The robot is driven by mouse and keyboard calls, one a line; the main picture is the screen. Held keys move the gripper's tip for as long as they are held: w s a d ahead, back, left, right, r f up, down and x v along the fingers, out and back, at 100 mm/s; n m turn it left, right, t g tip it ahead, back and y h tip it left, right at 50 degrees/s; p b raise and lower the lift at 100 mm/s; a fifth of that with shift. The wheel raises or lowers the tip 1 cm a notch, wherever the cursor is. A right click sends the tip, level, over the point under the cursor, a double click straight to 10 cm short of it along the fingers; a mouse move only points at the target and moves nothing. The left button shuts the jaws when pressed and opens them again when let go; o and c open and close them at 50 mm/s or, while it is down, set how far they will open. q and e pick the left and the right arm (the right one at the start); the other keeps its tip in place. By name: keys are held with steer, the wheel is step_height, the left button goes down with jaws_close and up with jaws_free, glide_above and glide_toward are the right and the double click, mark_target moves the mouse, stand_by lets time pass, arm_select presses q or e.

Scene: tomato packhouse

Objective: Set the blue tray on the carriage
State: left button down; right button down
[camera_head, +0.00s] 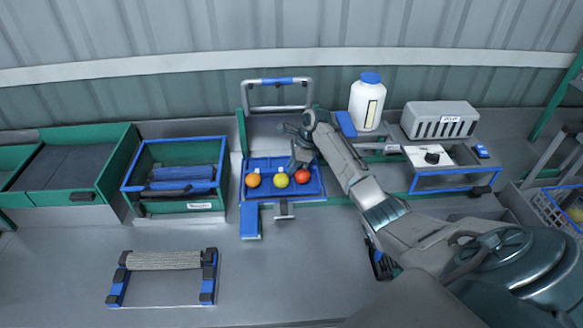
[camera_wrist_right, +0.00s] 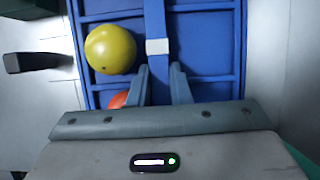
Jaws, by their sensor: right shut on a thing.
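The blue tray (camera_head: 268,194) holds an orange tomato (camera_head: 253,180), a yellow tomato (camera_head: 282,180) and a red tomato (camera_head: 302,176) in a row. It lies at a green-sided frame with an upright metal handle (camera_head: 278,81); I cannot tell whether this is the carriage, or whether the tray rests on it. My right gripper (camera_head: 298,163) reaches down at the tray's back right. In the right wrist view its fingers (camera_wrist_right: 160,88) are shut on the tray's blue bar. The yellow tomato shows beside them, and the red one is partly hidden by the gripper body. My left gripper is out of view.
A green crate with a blue rim (camera_head: 175,139) stands left of the tray. A white bottle (camera_head: 368,102), a grey vented box (camera_head: 440,120) and a blue-framed stand (camera_head: 455,172) are to the right. A roller frame (camera_head: 163,260) lies at the front left, with clear bench beside it.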

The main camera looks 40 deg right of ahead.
steer(key=shift+f, duration=0.5)
steer(key=c, duration=1.3)
jaws_free()
steer(key=shift+c, duration=1.4)
step_height(320, 180, up, 5)
steer(key=p, duration=0.6)
steer(key=shift+p, duration=0.3)
steer(key=shift+r+p, duration=0.8)
steer(key=shift+r, duration=0.25)
